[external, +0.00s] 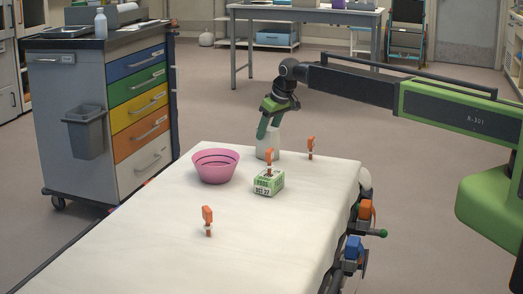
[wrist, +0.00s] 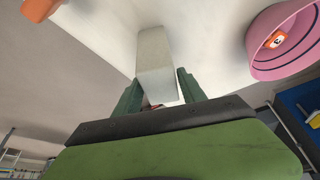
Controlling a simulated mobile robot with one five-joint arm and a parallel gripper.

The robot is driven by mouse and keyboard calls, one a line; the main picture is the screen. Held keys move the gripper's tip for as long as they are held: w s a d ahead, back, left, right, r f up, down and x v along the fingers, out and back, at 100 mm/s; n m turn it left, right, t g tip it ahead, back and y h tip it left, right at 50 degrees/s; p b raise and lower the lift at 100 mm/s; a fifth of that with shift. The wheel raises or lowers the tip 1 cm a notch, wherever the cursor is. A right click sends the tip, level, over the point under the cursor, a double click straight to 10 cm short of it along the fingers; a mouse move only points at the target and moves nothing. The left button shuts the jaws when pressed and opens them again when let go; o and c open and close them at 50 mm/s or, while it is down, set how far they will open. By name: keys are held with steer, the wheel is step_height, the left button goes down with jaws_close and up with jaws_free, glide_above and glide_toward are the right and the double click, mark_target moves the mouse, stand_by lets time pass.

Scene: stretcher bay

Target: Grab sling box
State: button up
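A plain pale grey-white box (external: 268,140) stands upright at the far edge of the white-covered stretcher (external: 150,240). I see no label on it, so I cannot tell if it is the sling box. My gripper (external: 265,128) points down at it, a green finger overlapping its left side. In the wrist view, the box (wrist: 155,52) lies between my two spread green fingers (wrist: 158,88); I cannot tell whether both press on it. A green-and-white lettered box (external: 268,184) stands nearer on the stretcher, with an orange-topped item on or behind it.
A pink bowl (external: 215,166) stands left of the boxes and shows in the wrist view (wrist: 285,45). Orange-topped items stand at the front (external: 208,220) and back right (external: 311,147). A drawer cart (external: 85,75) is beside the stretcher on the left.

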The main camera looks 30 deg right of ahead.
jaws_close()
step_height(320, 180, up, 5)
steer(key=p, duration=0.5)
steer(key=s+d+r+p, duration=0.2)
steer(key=d+r+p, duration=0.4)
steer(key=d, duration=0.5)
steer(key=shift+s+d, duration=0.15)
steer(key=shift+d, duration=0.1)
